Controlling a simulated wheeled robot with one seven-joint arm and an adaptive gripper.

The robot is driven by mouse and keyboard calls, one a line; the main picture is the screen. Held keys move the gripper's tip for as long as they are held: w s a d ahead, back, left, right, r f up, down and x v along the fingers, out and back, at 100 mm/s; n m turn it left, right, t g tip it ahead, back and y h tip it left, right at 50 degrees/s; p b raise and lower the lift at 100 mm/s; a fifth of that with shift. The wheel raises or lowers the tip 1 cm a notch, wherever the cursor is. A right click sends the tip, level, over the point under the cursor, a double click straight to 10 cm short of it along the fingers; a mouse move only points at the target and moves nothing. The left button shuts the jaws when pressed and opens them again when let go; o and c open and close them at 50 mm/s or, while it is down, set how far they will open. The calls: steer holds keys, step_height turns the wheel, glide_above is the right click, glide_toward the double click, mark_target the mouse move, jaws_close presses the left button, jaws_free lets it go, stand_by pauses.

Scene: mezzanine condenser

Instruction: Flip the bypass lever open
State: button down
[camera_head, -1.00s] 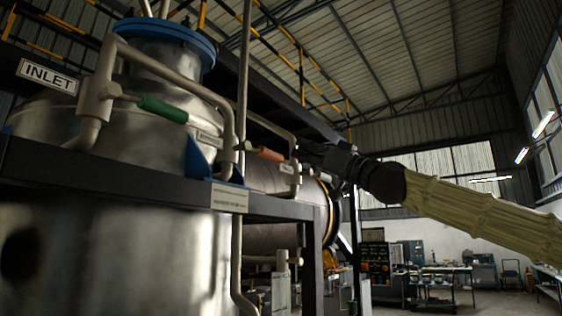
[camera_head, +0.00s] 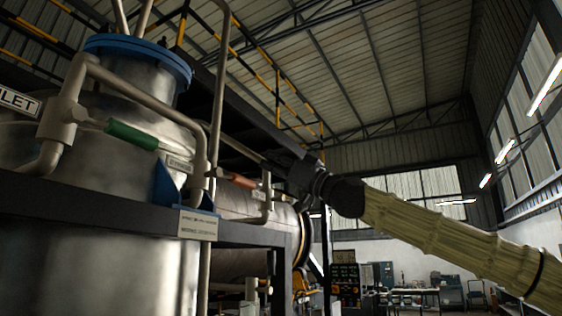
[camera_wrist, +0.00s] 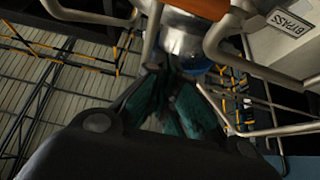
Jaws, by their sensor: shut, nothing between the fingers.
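A lever with an orange grip (camera_head: 240,181) sits on the pipework right of the tank in the head view. Its orange grip (camera_wrist: 205,7) also shows at the top edge of the wrist view, left of a white BYPASS label (camera_wrist: 289,27). My gripper (camera_head: 288,172) is just right of this lever in the head view, its fingers hard to make out against the dark frame. In the wrist view my gripper (camera_wrist: 168,95) has its teal-padded fingers together and empty, with the orange grip beyond them. I cannot tell whether they touch the lever.
A green-gripped lever (camera_head: 131,134) is on the left pipe, near the INLET label (camera_head: 18,101). The metal tank (camera_head: 112,262) and a dark horizontal beam (camera_head: 95,194) stand at the left. Grey pipes (camera_wrist: 265,70) cross close around my gripper. The hall at right is open.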

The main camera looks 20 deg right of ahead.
mark_target(235, 179)
steer(key=w+a+p, duration=0.1)
steer(key=w+p, duration=0.1)
steer(key=w+a+f+p, duration=0.1)
steer(key=w+a+p, duration=0.1)
steer(key=shift+a+f, duration=0.15)
steer(key=shift+a, duration=0.05)
stand_by(0.6)
steer(key=shift+w+d, duration=0.1)
steer(key=shift+f, duration=0.2)
steer(key=shift+f+m+h+b, duration=0.1)
steer(key=shift+m+h+b, duration=0.3)
steer(key=shift+m, duration=0.1)
